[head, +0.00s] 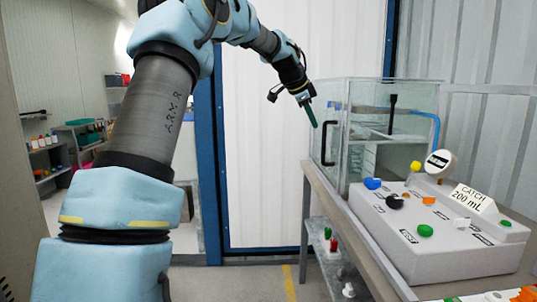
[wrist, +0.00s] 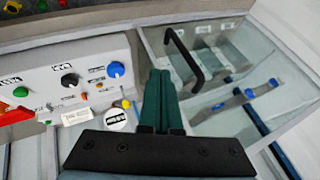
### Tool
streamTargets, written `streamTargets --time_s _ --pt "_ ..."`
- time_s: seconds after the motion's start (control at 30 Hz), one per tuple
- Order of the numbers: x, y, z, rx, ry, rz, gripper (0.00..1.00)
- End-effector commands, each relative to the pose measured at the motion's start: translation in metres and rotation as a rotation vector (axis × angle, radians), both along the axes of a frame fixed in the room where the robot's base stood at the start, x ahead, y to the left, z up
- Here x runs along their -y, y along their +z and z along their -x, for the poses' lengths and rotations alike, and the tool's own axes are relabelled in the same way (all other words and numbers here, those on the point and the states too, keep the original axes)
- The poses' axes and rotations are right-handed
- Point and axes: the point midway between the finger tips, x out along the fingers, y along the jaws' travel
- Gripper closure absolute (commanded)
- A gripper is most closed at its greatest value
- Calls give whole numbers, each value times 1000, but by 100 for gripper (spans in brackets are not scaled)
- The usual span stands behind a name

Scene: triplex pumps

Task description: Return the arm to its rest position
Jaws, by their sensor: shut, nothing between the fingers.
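My arm rises from the lower left of the head view and reaches across the top to the right. My gripper (head: 312,117) hangs at its end, with green fingers pointing down, a little left of the glass tank (head: 335,130). In the wrist view my gripper (wrist: 163,75) shows its two green fingers side by side and touching. Nothing is between them. They stand in front of the gap between the control box and the tank.
A white control box (head: 440,255) with coloured knobs, a round gauge (head: 440,163) and a "CATCH 200 mL" sign (head: 473,198) stands on the bench (head: 335,205) at right. The tank has a black handle (head: 328,143). Open floor (head: 255,280) lies left of the bench. Shelves stand beyond the doorway.

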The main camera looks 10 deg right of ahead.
Motion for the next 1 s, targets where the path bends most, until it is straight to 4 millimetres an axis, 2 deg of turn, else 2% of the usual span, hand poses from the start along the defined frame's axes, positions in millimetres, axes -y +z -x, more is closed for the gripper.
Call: streamTargets --time_s 0.07,0.17,0.27,0.37,0.47,0.6,0.7,0.83,0.9,1.0 --pt "-10 -8 3 -21 38 -10 100" --pt "-38 -31 14 -82 149 -30 100" --pt "-83 -64 32 -168 329 -52 100" --pt "-136 -98 59 -256 539 -65 100" --pt "-191 -129 93 -338 755 -69 100" --pt "-262 -169 154 -442 1063 -54 100" --pt "-302 -192 201 -505 1261 -38 100" --pt "-336 -213 251 -567 1457 -13 100" --pt "-346 -220 270 -588 1526 -2 100" --pt "-353 -225 285 -606 1582 6 100"
